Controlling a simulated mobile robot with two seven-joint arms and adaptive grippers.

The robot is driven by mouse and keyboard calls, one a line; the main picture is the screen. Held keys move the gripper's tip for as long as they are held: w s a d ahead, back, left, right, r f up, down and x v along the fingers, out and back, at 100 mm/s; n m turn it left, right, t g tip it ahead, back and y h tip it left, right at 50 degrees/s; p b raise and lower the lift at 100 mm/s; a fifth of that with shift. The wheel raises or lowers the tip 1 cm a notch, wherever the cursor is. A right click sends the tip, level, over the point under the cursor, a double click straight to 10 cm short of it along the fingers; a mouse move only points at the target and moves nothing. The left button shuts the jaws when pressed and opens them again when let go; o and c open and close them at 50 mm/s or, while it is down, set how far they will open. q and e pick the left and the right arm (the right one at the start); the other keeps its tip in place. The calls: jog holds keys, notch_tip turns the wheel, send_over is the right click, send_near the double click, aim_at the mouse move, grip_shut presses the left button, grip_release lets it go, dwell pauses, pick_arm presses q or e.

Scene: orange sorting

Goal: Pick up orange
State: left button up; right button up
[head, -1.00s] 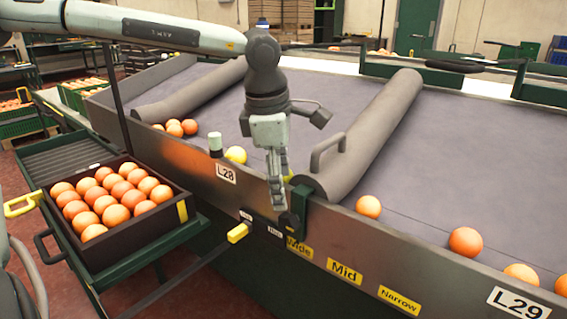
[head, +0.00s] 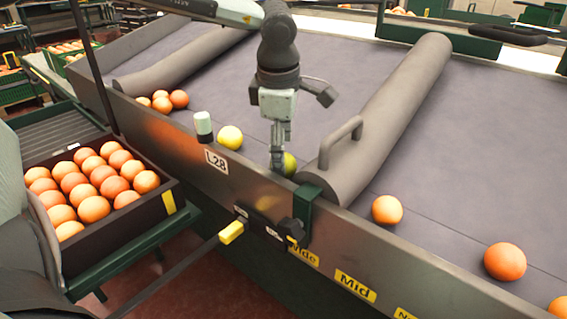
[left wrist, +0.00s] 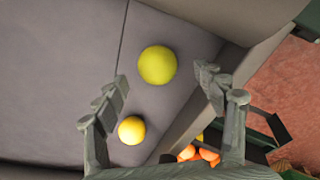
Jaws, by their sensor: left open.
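On the grey sorting table, a yellow-green fruit (head: 290,164) sits against the front wall, partly hidden behind my left gripper (head: 280,158). In the left wrist view this fruit (left wrist: 157,64) lies between and beyond the open fingertips (left wrist: 162,82), and no contact is visible. A yellow fruit (head: 230,137) lies to its left along the same wall; it also shows in the left wrist view (left wrist: 131,130), nearer the left finger. Orange fruits lie apart: a small cluster (head: 161,104) at the left and single ones (head: 387,210) at the right. My right gripper is out of view.
A dark crate (head: 120,232) full of oranges stands at the lower left, below the table's front wall (head: 385,262). A thick grey padded divider (head: 385,110) with a handle (head: 341,142) lies just right of the gripper. The table's middle is clear.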

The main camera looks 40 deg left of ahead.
pick_arm(q)
jog(key=x, duration=0.2)
jog(key=shift+w+a+f, duration=0.15)
jog(key=shift+a+f, duration=0.05)
jog(key=shift+f, duration=0.15)
jog(key=shift+w+f, duration=0.15)
jog(key=shift+f, duration=0.35)
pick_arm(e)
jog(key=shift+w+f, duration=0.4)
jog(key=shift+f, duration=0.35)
pick_arm(q)
jog(key=c, duration=1.3)
